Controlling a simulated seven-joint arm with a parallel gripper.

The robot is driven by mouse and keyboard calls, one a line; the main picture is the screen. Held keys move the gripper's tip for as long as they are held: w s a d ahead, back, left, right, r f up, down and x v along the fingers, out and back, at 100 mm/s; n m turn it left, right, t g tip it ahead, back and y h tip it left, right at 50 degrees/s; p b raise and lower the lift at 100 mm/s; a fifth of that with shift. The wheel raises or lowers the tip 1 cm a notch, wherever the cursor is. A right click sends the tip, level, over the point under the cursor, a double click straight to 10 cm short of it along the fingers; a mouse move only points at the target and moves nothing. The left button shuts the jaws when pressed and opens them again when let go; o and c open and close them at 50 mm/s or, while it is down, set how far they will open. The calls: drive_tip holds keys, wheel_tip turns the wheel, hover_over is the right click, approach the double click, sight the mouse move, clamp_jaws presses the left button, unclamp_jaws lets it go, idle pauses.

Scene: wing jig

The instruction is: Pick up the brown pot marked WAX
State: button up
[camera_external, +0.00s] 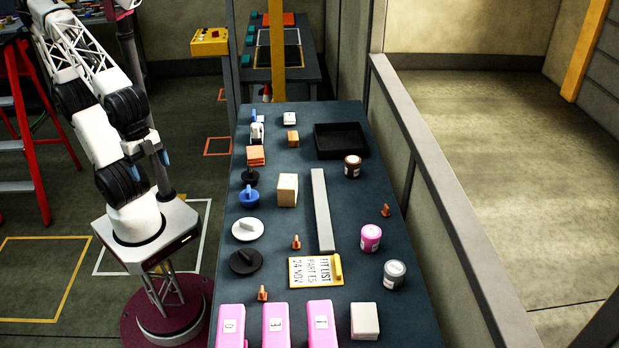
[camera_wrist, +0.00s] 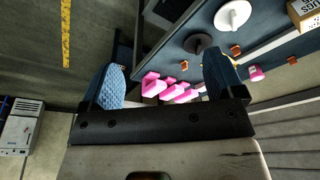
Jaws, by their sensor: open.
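A brown pot (camera_external: 352,167) with a pale label stands upright on the right side of the dark table, just in front of a black tray; its lettering is too small to read. I do not make it out in the wrist view. My gripper (camera_wrist: 163,80) shows in the wrist view with its two blue-padded fingers wide apart and nothing held between them. In the external view my arm is at the left, beside the table and well away from the brown pot; I cannot clearly make out the gripper there.
A pink pot (camera_external: 371,238) and a grey pot (camera_external: 394,273) stand nearer on the right side. A long grey bar (camera_external: 322,210) lies left of the brown pot. The black tray (camera_external: 341,141) is behind it. A low wall (camera_external: 430,165) runs along the table's right.

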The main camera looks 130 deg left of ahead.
idle(0.7)
drive_tip(key=w+a+r+n+g, duration=0.15)
drive_tip(key=w+a+n, duration=0.45)
drive_tip(key=w+a, duration=1.1)
drive_tip(key=n+g, duration=0.1)
drive_tip(key=n, duration=0.9)
approach(355, 158)
drive_tip(key=f, duration=0.5)
drive_tip(key=shift+w+d+f, duration=0.15)
drive_tip(key=shift+d+f, duration=0.15)
drive_tip(key=shift+d, duration=0.1)
drive_tip(key=shift+a+f, duration=0.2)
drive_tip(key=shift+a, duration=0.15)
drive_tip(key=shift+f, duration=0.1)
